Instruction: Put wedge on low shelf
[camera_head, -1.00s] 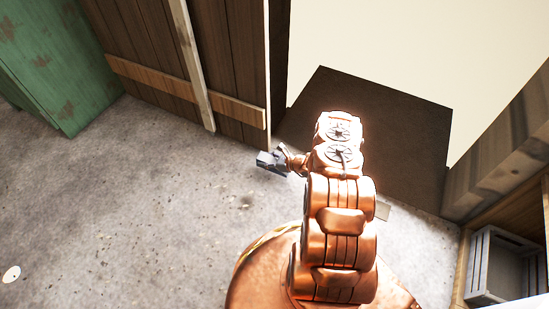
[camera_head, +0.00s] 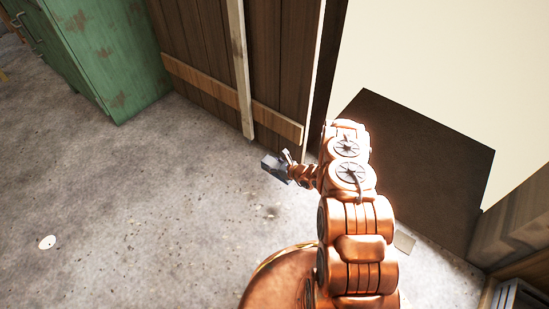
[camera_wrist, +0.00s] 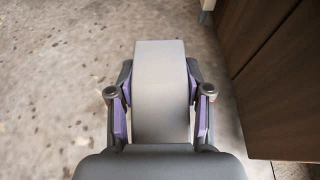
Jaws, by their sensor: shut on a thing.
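The wedge (camera_wrist: 160,85) is a plain grey block, held between the two purple-padded fingers of my gripper (camera_wrist: 160,92) in the wrist view. In the head view my gripper (camera_head: 287,170) and the grey wedge (camera_head: 273,165) show small at the end of my copper arm, over the concrete floor in front of the wooden door. My gripper is shut on the wedge. I see no shelf that I can name as the low shelf.
The brown plank door (camera_head: 205,60) stands open beside a dark doorway floor (camera_head: 425,170). A green cabinet (camera_head: 110,60) stands at upper left. A grey crate (camera_head: 518,297) shows at the lower right edge. A white disc (camera_head: 47,242) lies on the floor.

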